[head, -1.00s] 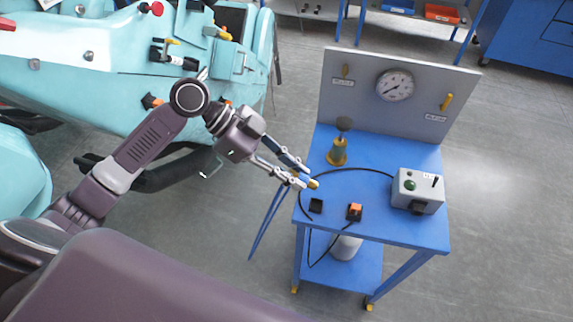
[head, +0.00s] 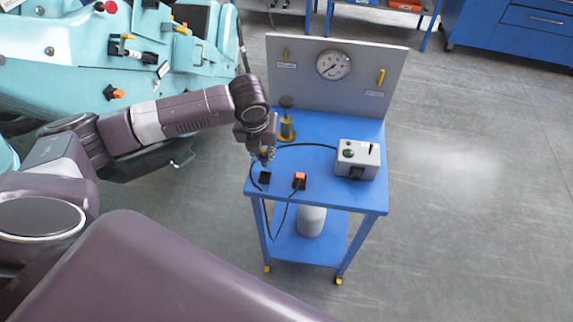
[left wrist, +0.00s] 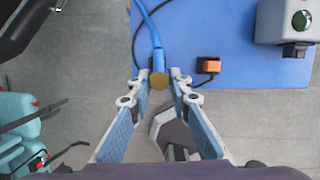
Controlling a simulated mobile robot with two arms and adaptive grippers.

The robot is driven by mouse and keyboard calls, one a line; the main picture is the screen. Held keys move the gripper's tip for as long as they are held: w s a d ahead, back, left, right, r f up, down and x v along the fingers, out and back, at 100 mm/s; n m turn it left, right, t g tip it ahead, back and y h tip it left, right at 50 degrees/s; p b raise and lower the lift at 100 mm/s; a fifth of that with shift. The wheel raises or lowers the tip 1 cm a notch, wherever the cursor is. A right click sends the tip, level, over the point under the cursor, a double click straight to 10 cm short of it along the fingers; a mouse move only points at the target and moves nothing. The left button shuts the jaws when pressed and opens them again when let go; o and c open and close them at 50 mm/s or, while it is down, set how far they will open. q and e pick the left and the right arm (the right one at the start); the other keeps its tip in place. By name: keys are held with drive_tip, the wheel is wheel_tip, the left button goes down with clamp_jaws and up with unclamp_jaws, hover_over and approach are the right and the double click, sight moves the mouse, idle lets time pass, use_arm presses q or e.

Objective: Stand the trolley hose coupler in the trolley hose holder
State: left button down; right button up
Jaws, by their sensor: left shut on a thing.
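My left gripper (head: 265,160) points down over the near left part of the blue trolley top. It is shut on the trolley hose coupler, a small brass-yellow piece (left wrist: 158,81) at the end of a blue hose (left wrist: 151,25), seen between the fingertips in the left wrist view. In the head view the gripper mostly hides the coupler. A small black square block (head: 264,178), which looks like the trolley hose holder, sits on the trolley just below the gripper. I cannot tell whether coupler and block touch. My right gripper is not in view.
Beside the block is a black holder with an orange-topped plug (head: 299,180). A grey control box (head: 357,159) stands right, a yellow-based fitting (head: 287,130) behind. A grey panel with a gauge (head: 333,64) closes the back. A black cable (head: 310,145) crosses the top.

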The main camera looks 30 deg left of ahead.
use_arm(q)
drive_tip(key=shift+w+a, duration=0.25)
drive_tip(key=shift+a, duration=0.2)
drive_tip(key=shift+w+a, duration=0.1)
drive_tip(key=shift+w, duration=0.05)
drive_tip(key=shift+m, duration=0.3)
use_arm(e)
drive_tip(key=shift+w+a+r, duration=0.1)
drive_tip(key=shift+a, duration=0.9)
